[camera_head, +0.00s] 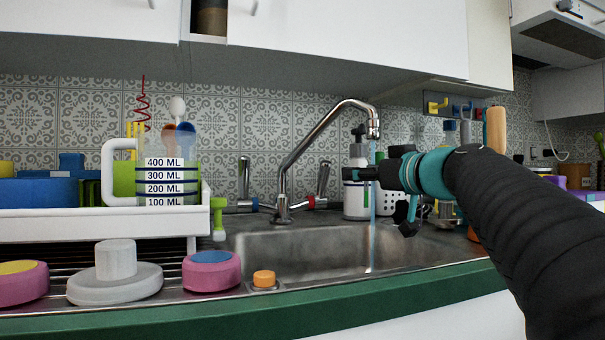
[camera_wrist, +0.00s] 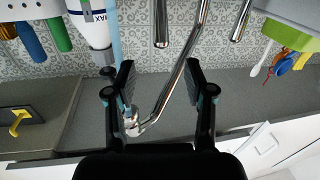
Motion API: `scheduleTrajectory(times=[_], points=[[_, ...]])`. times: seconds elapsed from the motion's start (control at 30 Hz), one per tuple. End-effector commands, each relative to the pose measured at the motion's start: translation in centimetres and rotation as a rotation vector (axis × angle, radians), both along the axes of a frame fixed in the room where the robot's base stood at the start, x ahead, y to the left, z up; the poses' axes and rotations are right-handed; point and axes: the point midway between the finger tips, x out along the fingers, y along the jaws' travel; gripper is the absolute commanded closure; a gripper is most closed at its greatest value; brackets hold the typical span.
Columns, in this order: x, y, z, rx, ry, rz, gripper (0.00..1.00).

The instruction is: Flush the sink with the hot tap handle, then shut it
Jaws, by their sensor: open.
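The chrome tap (camera_head: 318,135) arches over the sink (camera_head: 300,252), and a thin blue water stream (camera_head: 371,245) runs from its spout into the basin. The hot tap handle (camera_head: 322,180), with a red ring at its base, stands right of the spout's foot. The cold handle (camera_head: 244,180), with a blue ring, stands to the left. My gripper (camera_head: 376,192) is open and empty, to the right of the hot handle. In the upside-down wrist view, the hot handle (camera_wrist: 160,22) appears above the open gripper (camera_wrist: 159,82), apart from the fingers; the spout pipe (camera_wrist: 180,75) shows between them.
A white soap bottle (camera_head: 356,203) stands behind my gripper. A white dish rack (camera_head: 100,222) with a measuring jug (camera_head: 168,182) is on the left. An orange plug-like piece (camera_head: 264,279) and pink pucks (camera_head: 211,270) sit near the front edge.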

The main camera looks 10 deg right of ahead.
Motion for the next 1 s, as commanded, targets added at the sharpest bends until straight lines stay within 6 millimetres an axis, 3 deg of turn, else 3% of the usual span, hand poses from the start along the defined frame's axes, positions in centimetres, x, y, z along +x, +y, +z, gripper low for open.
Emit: scheduleTrajectory(times=[0.7, 1.0], points=[[10.8, 4.2, 0.1, 0.001, 0.003, 0.001, 0.46], [12.5, 4.9, 0.0, 0.001, 0.001, -0.001, 0.46]])
